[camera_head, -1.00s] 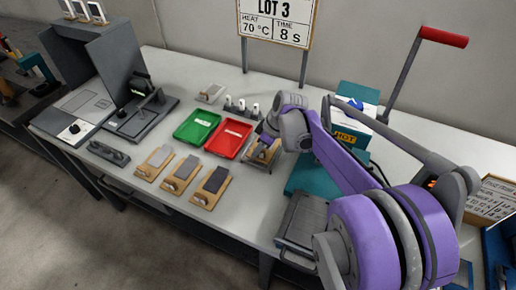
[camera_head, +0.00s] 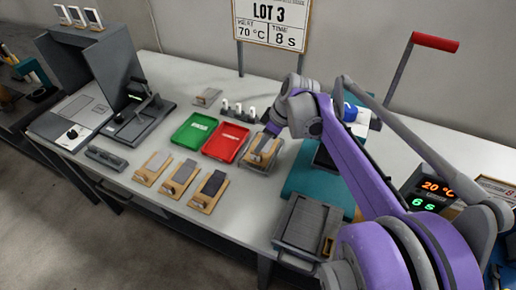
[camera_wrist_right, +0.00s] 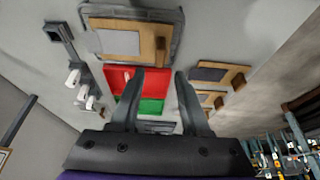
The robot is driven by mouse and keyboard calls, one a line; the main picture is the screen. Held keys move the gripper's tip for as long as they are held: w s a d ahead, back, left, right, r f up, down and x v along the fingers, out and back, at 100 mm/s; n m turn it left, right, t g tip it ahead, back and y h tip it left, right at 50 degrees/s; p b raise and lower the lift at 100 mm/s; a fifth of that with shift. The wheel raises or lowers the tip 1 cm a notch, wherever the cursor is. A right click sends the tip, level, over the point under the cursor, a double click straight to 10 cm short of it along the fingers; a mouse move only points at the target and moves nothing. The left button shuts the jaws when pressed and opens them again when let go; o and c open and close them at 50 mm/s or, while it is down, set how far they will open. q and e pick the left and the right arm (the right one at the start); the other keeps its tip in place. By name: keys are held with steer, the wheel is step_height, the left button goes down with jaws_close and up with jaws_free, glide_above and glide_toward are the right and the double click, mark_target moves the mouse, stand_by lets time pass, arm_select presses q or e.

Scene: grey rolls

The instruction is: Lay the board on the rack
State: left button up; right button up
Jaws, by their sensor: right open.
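A wooden board (camera_head: 257,158) with a grey pad lies at the right of the red tray, partly covered by my right gripper in the head view. In the wrist view the board (camera_wrist_right: 154,42) lies flat on a dark grey frame, which looks like the rack (camera_wrist_right: 181,22). My right gripper (camera_head: 270,130) is just behind and above it in the head view. In the wrist view the fingers (camera_wrist_right: 155,78) are apart with nothing between them, clear of the board. My left gripper is not in view.
Green (camera_head: 194,131) and red (camera_head: 226,142) trays lie left of the board. Several similar wooden boards (camera_head: 180,177) stand in front of them. A teal machine (camera_head: 312,175) is close on the right. A lot sign (camera_head: 272,24) stands behind. A display (camera_head: 432,195) reads 20 °C and 6 s.

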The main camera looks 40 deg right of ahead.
steer(key=s+a+f+m, duration=0.1)
steer(key=s+a, duration=0.1)
steer(key=a, duration=0.2)
steer(key=s+a+f, duration=0.1)
steer(key=s+a, duration=0.2)
steer(key=a, duration=0.1)
steer(key=s+a+f+m+h, duration=0.1)
steer(key=s+a, duration=0.2)
steer(key=a, duration=0.1)
steer(key=shift+a+f+m, duration=0.2)
steer(key=shift+f+m, duration=0.1)
steer(key=shift+f, duration=0.05)
steer(key=s+a+f+m, duration=0.1)
steer(key=s+a, duration=0.1)
steer(key=s+a+f+m, duration=0.1)
steer(key=s+a+f, duration=0.1)
steer(key=s, duration=0.1)
steer(key=s+a+f+t+h, duration=0.1)
steer(key=s+a+f, duration=0.1)
steer(key=s, duration=0.1)
steer(key=shift+s+f+m, duration=0.15)
steer(key=shift+f+m, duration=0.1)
steer(key=shift+m, duration=0.15)
steer(key=shift+r, duration=0.1)
step_height(320, 180, up, 9)
steer(key=w+p, duration=0.2)
steer(key=p, duration=0.5)
steer(key=shift+f+p, duration=0.2)
steer(key=shift+p, duration=0.15)
